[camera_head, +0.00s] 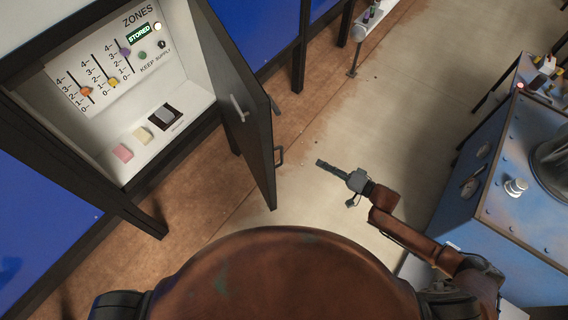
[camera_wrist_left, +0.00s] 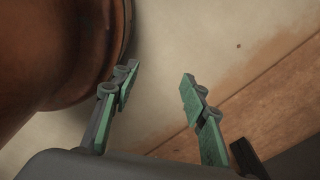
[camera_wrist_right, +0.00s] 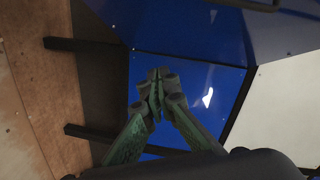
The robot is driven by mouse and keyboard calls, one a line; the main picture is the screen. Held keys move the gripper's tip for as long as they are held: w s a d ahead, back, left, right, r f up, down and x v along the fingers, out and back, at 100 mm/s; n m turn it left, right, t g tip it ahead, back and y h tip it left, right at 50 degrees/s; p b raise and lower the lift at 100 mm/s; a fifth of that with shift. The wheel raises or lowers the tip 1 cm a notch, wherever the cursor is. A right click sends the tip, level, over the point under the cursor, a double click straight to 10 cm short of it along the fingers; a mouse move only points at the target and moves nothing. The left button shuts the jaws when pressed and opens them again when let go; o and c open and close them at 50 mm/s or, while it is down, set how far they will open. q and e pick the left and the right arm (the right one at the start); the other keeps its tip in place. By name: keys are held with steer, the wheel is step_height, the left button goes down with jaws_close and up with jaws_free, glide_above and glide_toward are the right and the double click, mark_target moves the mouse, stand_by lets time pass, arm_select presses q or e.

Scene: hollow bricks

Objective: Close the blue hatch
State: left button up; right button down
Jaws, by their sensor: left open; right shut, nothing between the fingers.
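The hatch (camera_head: 245,105) stands wide open on the right side of the lit cabinet opening in the head view.
Inside the opening is a panel (camera_head: 110,65) with several sliders and a lit STORED sign, above a ledge (camera_head: 195,103) with pink and cream blocks. A blue machine (camera_head: 500,245) stands at the right. The floor (camera_head: 345,115) between is clear.

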steer(key=s+a+r+g+y, duration=0.4)
steer(key=s+a+r, duration=0.2)
steer(key=s+r, duration=0.25)
arm_select(q)
steer(key=shift+w+a+f, duration=0.15)
steer(key=shift+w, duration=0.1)
arm_select(e)
glide_above(282, 164)
steer(key=s, duration=0.3)
steer(key=shift+w+r+m, duration=0.2)
steer(key=shift+r+m, duration=0.2)
